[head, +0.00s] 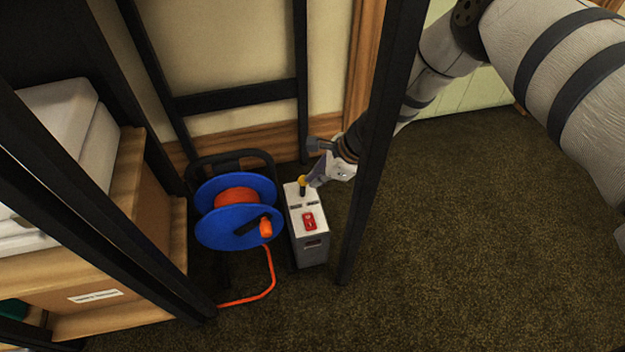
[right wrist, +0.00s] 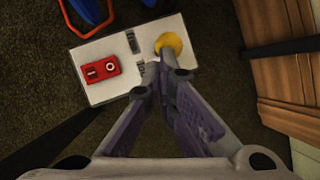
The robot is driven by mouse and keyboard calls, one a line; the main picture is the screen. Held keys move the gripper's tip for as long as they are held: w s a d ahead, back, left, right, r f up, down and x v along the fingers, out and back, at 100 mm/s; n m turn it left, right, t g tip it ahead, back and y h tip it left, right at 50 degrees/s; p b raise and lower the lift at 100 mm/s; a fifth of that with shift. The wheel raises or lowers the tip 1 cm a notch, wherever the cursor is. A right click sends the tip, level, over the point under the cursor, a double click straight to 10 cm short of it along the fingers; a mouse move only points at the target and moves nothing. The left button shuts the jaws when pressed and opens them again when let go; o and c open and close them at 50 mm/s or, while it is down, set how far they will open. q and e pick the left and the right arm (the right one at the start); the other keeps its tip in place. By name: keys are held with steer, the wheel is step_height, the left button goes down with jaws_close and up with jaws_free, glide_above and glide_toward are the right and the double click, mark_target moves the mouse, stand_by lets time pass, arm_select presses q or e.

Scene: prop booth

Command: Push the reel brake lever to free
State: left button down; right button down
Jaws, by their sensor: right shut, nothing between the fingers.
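The brake lever (head: 302,189) is a short dark stick with a yellow knob. It stands on the far part of the top of a white-grey box (head: 309,250); its knob (right wrist: 168,43) also shows in the right wrist view. Two small dark labels lie beside the lever, too small to read surely. My right gripper (head: 312,181) is shut and empty, its fingertips beside the knob on the right. In the right wrist view the closed fingertips (right wrist: 161,82) are just below the knob; I cannot tell whether they touch the lever. My left gripper is out of view.
A blue cable reel (head: 231,227) with orange cable stands left of the box. A red switch (head: 309,221) sits on the box's near part. A black upright post (head: 376,150) stands close right of the box. Shelving (head: 90,285) fills the left; open carpet (head: 480,230) lies right.

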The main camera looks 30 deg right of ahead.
steer(key=shift+s+a+f, duration=0.1)
steer(key=shift+a, duration=0.1)
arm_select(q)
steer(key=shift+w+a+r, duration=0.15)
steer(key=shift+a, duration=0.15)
arm_select(e)
steer(key=shift+a, duration=0.1)
arm_select(q)
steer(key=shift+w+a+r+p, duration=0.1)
steer(key=shift+p, duration=0.2)
arm_select(e)
steer(key=shift+w+a, duration=0.2)
steer(key=shift+a, duration=0.15)
steer(key=shift+r, duration=0.2)
steer(key=shift+r+p, duration=0.45)
steer(key=shift+r, duration=0.35)
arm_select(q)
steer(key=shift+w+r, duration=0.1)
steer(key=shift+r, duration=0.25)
